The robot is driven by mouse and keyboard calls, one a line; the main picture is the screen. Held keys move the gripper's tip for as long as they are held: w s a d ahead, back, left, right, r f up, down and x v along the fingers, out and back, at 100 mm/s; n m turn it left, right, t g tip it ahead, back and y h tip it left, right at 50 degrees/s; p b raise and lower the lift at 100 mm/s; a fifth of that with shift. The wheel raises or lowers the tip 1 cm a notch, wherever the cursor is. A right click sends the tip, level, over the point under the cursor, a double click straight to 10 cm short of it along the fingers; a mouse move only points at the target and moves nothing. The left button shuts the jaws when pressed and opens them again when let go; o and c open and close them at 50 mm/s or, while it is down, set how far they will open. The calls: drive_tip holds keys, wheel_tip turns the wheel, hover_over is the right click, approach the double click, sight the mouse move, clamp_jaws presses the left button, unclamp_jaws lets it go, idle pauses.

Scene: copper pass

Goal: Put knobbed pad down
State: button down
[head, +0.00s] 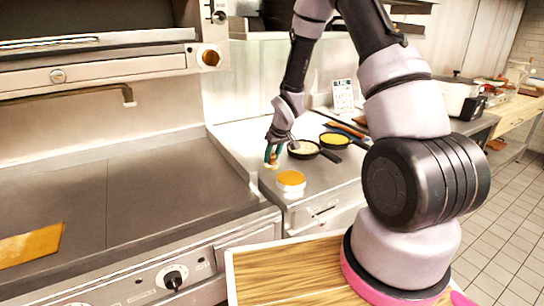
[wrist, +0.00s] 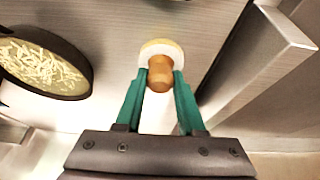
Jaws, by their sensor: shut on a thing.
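My gripper (head: 272,153) is shut on the brown knob of the knobbed pad (wrist: 160,75). In the wrist view the pad's pale round part shows behind the knob, between and beyond the green fingertips. In the head view the pad is a small orange and pale shape (head: 272,164) under the fingers. It appears held above the grey counter (head: 325,180), though its exact gap to the surface is hard to tell. A white round tub with an orange top (head: 291,181) stands just to the right and nearer the counter's front edge.
A black pan with pale shreds (head: 303,148) is right of my gripper and also shows in the wrist view (wrist: 45,65). A pan with yellow contents (head: 334,140) stands behind it. A flat griddle (head: 90,215) with an orange-brown sheet (head: 30,245) fills the left.

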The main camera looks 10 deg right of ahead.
drive_tip(key=c, duration=0.5)
unclamp_jaws()
drive_tip(key=shift+f, duration=0.1)
drive_tip(key=s+d+r+m, duration=0.15)
drive_tip(key=s+r, duration=0.35)
drive_tip(key=r, duration=0.5)
drive_tip(key=s+d+r+m+t+h, duration=0.1)
drive_tip(key=s+d+r, duration=0.3)
drive_tip(key=r, duration=0.5)
drive_tip(key=s+d+r+m, duration=0.15)
drive_tip(key=s+r, duration=0.35)
drive_tip(key=r, duration=0.5)
drive_tip(key=shift+s+a+r+m+t+y, duration=0.25)
drive_tip(key=shift+s+r+m, duration=0.4)
drive_tip(key=shift+s+r, duration=1.45)
drive_tip(key=shift+s+a+r+m+t+y, duration=0.25)
drive_tip(key=shift+s+r+m, duration=0.55)
drive_tip(key=shift+s, duration=2.45)
drive_tip(key=shift+s+a+r+m+t+y, duration=0.1)
drive_tip(key=shift+s+r+m+t+y, duration=0.3)
drive_tip(key=shift+s+r, duration=1.75)
drive_tip(key=shift+s+f, duration=0.55)
drive_tip(key=shift+f, duration=0.05)
